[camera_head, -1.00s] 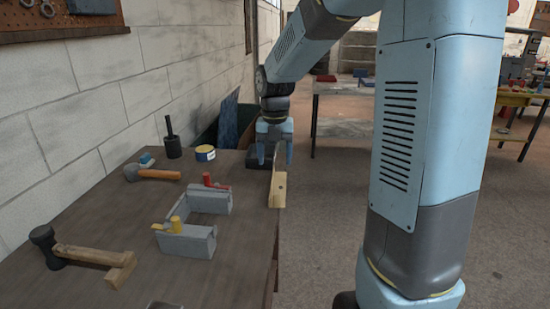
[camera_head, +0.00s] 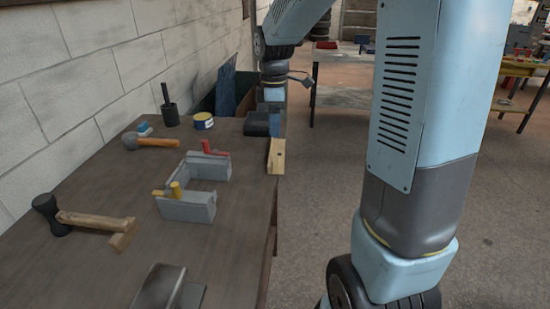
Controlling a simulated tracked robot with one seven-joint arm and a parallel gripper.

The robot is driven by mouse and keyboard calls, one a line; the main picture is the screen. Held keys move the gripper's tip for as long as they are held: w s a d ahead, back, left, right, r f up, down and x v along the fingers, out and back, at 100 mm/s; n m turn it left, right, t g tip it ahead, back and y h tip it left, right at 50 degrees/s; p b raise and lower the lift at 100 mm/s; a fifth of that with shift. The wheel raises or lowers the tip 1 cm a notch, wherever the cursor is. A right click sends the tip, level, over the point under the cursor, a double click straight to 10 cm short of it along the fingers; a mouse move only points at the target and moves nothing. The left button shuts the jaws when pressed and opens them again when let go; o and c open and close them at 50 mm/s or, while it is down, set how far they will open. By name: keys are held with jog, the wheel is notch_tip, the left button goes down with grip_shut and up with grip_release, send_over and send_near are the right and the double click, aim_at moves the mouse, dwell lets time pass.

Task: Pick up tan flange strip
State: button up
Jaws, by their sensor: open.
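The tan flange strip (camera_head: 276,158) lies at the right edge of the bench, with a small dark hole near its top end. My gripper (camera_head: 275,132) is just beyond the strip's far end, pointing down, seen edge-on so that its two fingers overlap. It is open and appears empty, apart from the strip in the picture by a very small gap. Its exact height over the bench cannot be told. Grey frame pieces (camera_head: 188,208) stand mid-bench with a yellow clamp (camera_head: 175,190) and a red clamp (camera_head: 207,147).
A dark block (camera_head: 256,125) sits left of my gripper. A mallet (camera_head: 85,219) lies front left.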

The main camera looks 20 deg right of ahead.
aim_at(276, 159)
jog(key=f+n, duration=0.2)
jog(key=n, duration=0.9)
jog(key=f+n, duration=0.3)
jog(key=n, duration=0.9)
jog(key=f+n, duration=0.3)
jog(key=n, duration=0.8)
jog(key=shift+s+d+f+n, duration=0.1)
jog(key=shift+s+d+n, duration=0.05)
jog(key=shift+s+n, duration=0.2)
jog(key=shift+w+f, duration=0.2)
jog(key=shift+f, duration=2.35)
